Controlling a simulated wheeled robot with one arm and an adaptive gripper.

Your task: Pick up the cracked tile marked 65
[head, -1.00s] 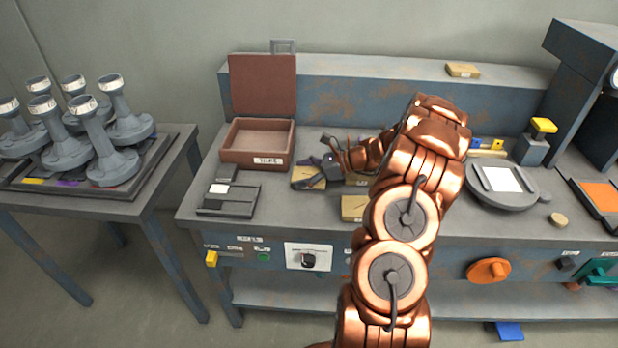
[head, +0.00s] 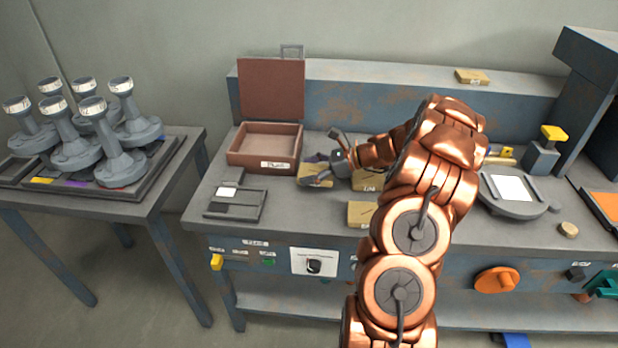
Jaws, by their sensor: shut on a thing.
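Several tan tiles lie on the grey bench in the head view. My gripper (head: 322,160) is at the leftmost tile (head: 317,181), just right of the open brown box, with its dark fingers shut on it. The number on this tile is too small to read, and any crack cannot be made out. A second tile (head: 366,185) is partly hidden behind my arm. A third tile (head: 360,213) lies nearer the front edge, its right end close to my arm.
The open brown box (head: 236,157) stands left of my gripper, with a dark slotted tray (head: 222,211) in front of it. A round plate with a white square (head: 512,187) is to the right. Another tan block (head: 472,76) sits on the back ledge. Left is a table of grey pedestals (head: 120,165).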

